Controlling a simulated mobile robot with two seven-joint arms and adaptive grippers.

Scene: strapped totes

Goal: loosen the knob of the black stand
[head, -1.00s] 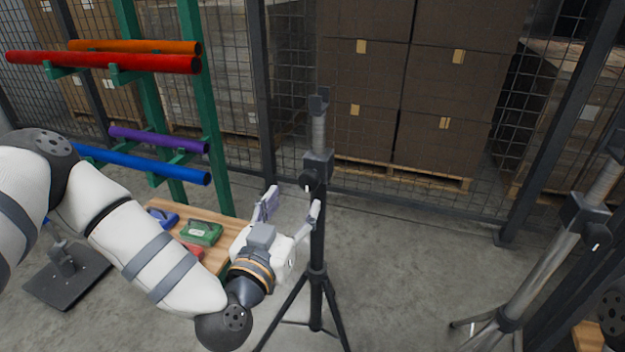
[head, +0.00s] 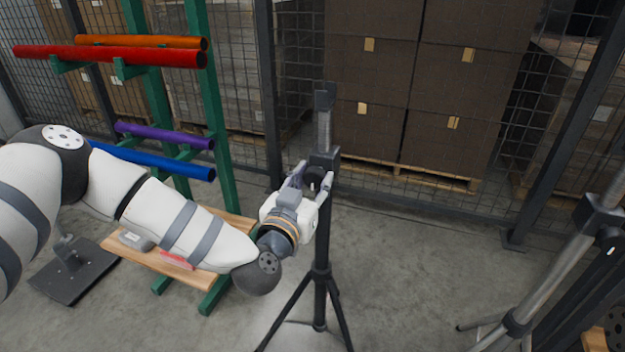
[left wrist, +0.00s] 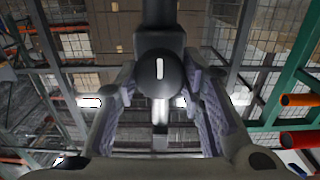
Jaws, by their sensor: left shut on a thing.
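The black stand (head: 321,230) is upright on its tripod legs in the middle of the head view, with a grey inner tube above its collar. Its round black knob (left wrist: 159,70) carries a white mark that looks upright in the left wrist view; the knob also shows in the head view (head: 315,178). My left gripper (head: 310,182) is at collar height, with one finger on each side of the knob, shut on it. In the left wrist view the left gripper's fingers (left wrist: 160,88) flank the knob. My right gripper is not in view.
A silver stand (head: 550,265) is at the right. A green rack (head: 205,110) with coloured tubes is at the left, above a low wooden bench (head: 225,223). A mesh fence and stacked boxes (head: 455,90) are behind. The floor between the stands is clear.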

